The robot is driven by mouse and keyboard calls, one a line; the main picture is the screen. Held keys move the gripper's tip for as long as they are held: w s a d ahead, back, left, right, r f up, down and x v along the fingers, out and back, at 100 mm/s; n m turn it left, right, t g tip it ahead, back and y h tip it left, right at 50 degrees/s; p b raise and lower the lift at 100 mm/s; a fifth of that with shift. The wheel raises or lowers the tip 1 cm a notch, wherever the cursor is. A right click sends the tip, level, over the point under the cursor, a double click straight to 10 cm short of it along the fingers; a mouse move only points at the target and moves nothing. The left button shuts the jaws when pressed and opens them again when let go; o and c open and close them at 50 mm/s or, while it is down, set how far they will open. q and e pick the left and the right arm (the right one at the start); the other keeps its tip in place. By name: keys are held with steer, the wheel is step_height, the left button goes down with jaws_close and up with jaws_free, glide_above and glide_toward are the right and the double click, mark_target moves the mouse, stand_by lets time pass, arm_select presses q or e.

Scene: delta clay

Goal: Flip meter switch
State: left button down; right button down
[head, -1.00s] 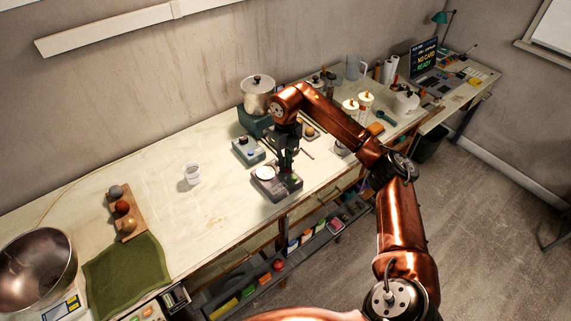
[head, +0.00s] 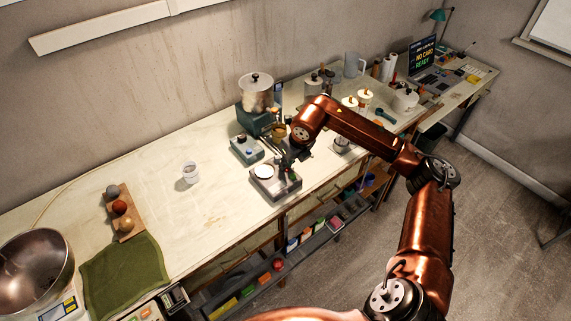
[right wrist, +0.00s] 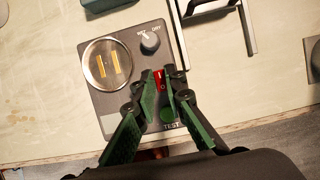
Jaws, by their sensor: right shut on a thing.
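The meter (head: 268,190) is a dark grey box at the bench's front edge, with a pale round dish on top. In the right wrist view the meter (right wrist: 111,110) shows a round window with two gold strips, a knob (right wrist: 150,42) marked WET and DRY, and a TEST label. A red switch (right wrist: 158,76) shows between my fingertips. My right gripper (right wrist: 164,91) points down at the meter's right part and is shut on the red switch; the fingers partly hide it. The right gripper (head: 288,164) also shows in the head view. My left gripper is out of view.
A teal-grey box with knobs (head: 246,149) stands just behind the meter, and a metal pot (head: 256,92) on a base farther back. A white cup (head: 191,173) stands to the left.

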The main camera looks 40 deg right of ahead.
steer(key=shift+r, duration=0.1)
steer(key=c, duration=2)
jaws_free()
steer(key=v, duration=1.2)
steer(key=shift+d, duration=0.1)
